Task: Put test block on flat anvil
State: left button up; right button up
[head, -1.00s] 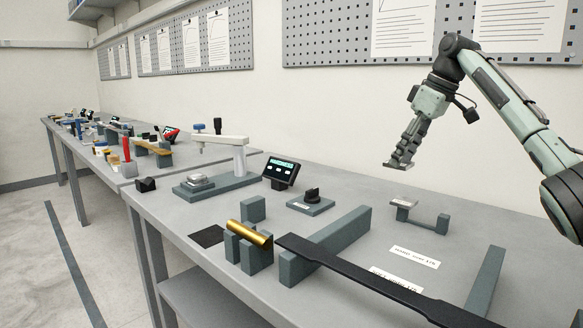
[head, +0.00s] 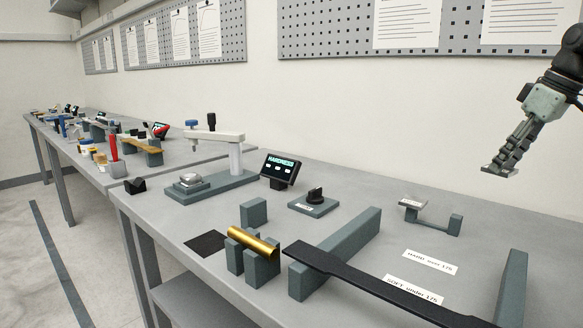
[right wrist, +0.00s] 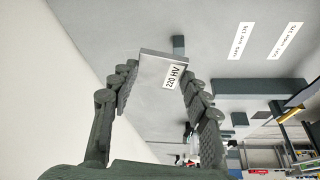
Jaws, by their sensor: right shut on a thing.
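My right gripper (head: 499,171) is at the right of the head view, above the bench and apart from it. It is shut on a flat grey test block marked 220 HV, which shows between its fingers in the right wrist view (right wrist: 158,78). In the head view only a thin grey edge of the block shows at the fingertips. The flat anvil seems to be the silver flat-topped piece (head: 190,180) on the base of the hardness tester (head: 215,187), under its arm. My left gripper is not in view.
A lit HARDNESS display (head: 281,168) and a dark knob on a plate (head: 315,198) stand beside the tester. A low rack (head: 453,223) bears a light plate at its left end. A brass cylinder (head: 253,242) on blocks and a long black bar (head: 370,283) lie in front.

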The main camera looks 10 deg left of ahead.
aim_at(191, 175)
jog(key=i+j+z, duration=0.15)
jog(key=j, duration=0.3)
jog(key=i+j+z, duration=0.1)
jog(key=j, duration=0.35)
jog(key=i+j+z, duration=0.15)
jog(key=j, duration=0.35)
jog(key=i+j+z, duration=0.15)
jog(key=j, duration=0.35)
jog(key=i+j, duration=0.1)
jog(key=j, duration=0.4)
jog(key=i+j, duration=0.1)
jog(key=j, duration=0.35)
jog(key=i+j, duration=0.1)
jog(key=j, duration=0.4)
jog(key=i+j, duration=0.1)
jog(key=j, duration=0.4)
jog(key=z, duration=0.05)
